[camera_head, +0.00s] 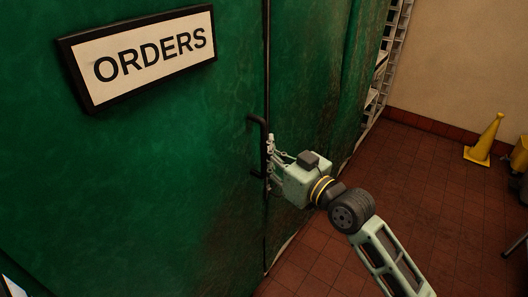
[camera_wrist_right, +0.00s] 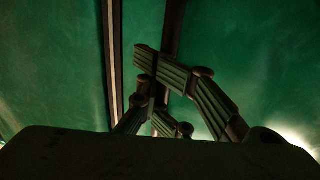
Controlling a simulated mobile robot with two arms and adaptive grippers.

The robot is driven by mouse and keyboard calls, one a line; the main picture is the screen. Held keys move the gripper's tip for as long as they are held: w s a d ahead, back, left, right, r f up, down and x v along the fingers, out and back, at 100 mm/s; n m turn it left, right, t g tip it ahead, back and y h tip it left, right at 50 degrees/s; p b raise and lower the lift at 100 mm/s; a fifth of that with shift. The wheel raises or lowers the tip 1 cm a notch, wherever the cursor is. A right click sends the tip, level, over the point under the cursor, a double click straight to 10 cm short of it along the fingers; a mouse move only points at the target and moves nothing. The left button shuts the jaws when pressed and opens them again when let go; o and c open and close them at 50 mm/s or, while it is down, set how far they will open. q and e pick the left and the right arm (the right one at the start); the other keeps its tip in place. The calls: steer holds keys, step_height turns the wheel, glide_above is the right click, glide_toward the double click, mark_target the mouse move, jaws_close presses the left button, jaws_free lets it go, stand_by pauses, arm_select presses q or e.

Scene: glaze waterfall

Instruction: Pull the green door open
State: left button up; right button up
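The green door (camera_head: 150,180) fills the left and middle of the head view, and its edge meets a dark vertical seam. A black bar handle (camera_head: 262,132) stands upright on the door beside this seam. My right gripper (camera_head: 270,163) is at the handle, with its fingers bent around the bar. In the right wrist view, the jointed fingers (camera_wrist_right: 160,95) cross in front of the dark bar (camera_wrist_right: 173,28) and close in on it. The lower part of the bar is hidden by the fingers. My left gripper is not in view.
An "ORDERS" sign (camera_head: 145,57) hangs on the door. More green wall (camera_head: 320,90) continues right of the seam. A metal ladder or rack (camera_head: 392,45) stands behind. A yellow cone (camera_head: 484,140) is at the far right. The red tiled floor (camera_head: 440,190) is mostly clear.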

steer(key=o, duration=0.4)
steer(key=shift+s+a, duration=0.6)
steer(key=shift+w, duration=0.2)
steer(key=shift+w, duration=0.1)
steer(key=shift+w+d+r, duration=0.1)
steer(key=shift+w+d, duration=0.05)
steer(key=shift+d, duration=0.1)
steer(key=shift+d, duration=0.15)
steer(key=shift+p+v, duration=0.3)
steer(key=shift+v, duration=4.2)
